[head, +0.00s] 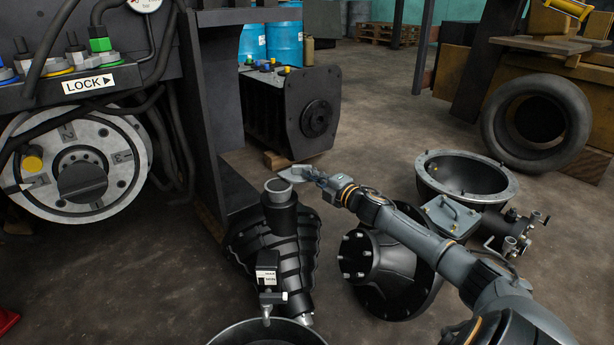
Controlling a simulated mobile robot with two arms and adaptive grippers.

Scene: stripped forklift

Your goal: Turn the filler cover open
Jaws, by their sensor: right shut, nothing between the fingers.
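A black ribbed housing (305,240) stands on the floor at the centre of the head view. A short round filler neck (279,212) rises from its top. A grey round piece (277,186) sits at the top of the neck and looks hollow; I cannot tell whether it is the filler cover or the neck's rim. My right gripper (290,175) is shut and empty. It is just above and right of the grey piece, its fingers pointing left. I cannot tell whether it touches. My left gripper is not in view.
A large dark frame (206,120) stands left of the housing, with a round dial plate (78,165) beyond. A black flanged cone (385,290) and an open bowl-shaped casting (466,172) lie right, near my right arm. A tyre (538,122) stands farther back.

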